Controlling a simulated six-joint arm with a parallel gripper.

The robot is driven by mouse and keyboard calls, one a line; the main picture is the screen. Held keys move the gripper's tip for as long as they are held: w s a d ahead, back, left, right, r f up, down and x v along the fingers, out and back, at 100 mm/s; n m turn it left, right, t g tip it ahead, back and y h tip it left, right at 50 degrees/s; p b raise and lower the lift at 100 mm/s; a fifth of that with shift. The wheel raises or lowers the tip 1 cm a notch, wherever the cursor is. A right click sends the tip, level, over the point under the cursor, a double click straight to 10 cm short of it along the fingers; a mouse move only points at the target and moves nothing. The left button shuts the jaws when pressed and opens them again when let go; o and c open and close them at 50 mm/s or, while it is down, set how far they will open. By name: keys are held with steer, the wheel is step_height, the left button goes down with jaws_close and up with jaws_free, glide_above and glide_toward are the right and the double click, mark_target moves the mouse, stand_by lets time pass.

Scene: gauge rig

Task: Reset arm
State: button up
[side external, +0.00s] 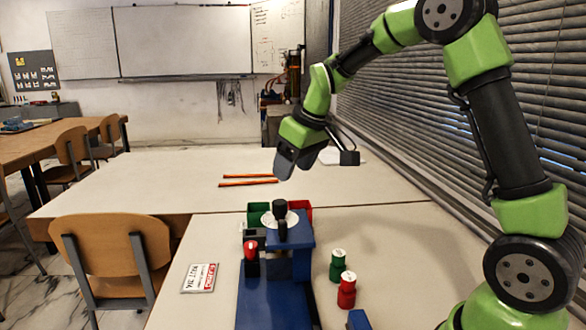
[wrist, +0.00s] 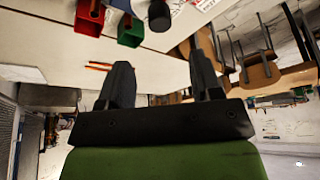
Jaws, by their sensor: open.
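My green and black arm reaches in from the right in the side view, and my gripper (side external: 285,168) hangs above the far table, clear of everything. In the wrist view my gripper (wrist: 162,75) has its two dark fingers spread wide with nothing between them. The blue gauge rig (side external: 272,300) stands on the near table below it, with a black knob (side external: 280,212) on top and a red-topped part (side external: 251,250) at its left.
A red bin (wrist: 88,18) and a green bin (wrist: 130,32) stand behind the rig. A green-and-white piece (side external: 337,266) and a red-and-white piece (side external: 347,291) stand right of it. A labelled card (side external: 199,278) lies left.

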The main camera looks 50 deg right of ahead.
steer(key=s+a+r+m+t, duration=0.1)
steer(key=s+a+r+m, duration=0.1)
steer(key=s+a+r, duration=0.6)
steer(key=s+a+f+m+t+y, duration=0.1)
steer(key=s+a+f+m+y, duration=0.1)
steer(key=s, duration=1.2)
steer(key=shift+a+t, duration=0.25)
steer(key=shift+t, duration=0.05)
